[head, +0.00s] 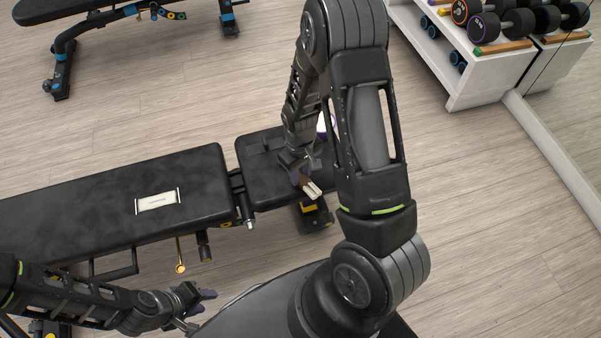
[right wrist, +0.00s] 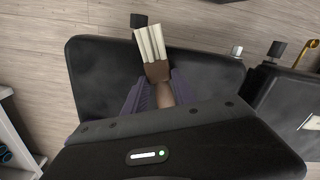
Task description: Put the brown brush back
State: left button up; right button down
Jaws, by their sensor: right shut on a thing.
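The brown brush (right wrist: 157,72) is in my right gripper (right wrist: 158,92), with its brown handle between the two purple-grey fingers. Its pale bristles point away from the gripper. In the head view my right gripper (head: 299,177) holds the brush (head: 312,189) over the black bench seat (head: 262,150). Whether the brush touches the seat I cannot tell. My left gripper (head: 203,302) is at the lower left, in front of the bench, with its fingers apart and nothing between them. No rack or holder for the brush is recognisable in view.
A pale rectangular item (head: 157,201) lies on the long bench pad (head: 100,200). A white and purple thing (head: 325,123) is partly hidden behind my right arm. A dumbbell shelf (head: 480,75) stands at the upper right. Another bench (head: 60,12) is at the upper left. Floor between is clear.

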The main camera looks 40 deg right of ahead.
aim_at(300, 176)
jog(key=c, duration=1)
grip_release()
notch_tip(300, 176, up, 12)
jog(key=p, duration=0.2)
jog(key=shift+r+p, duration=0.1)
jog(key=shift+p, duration=0.2)
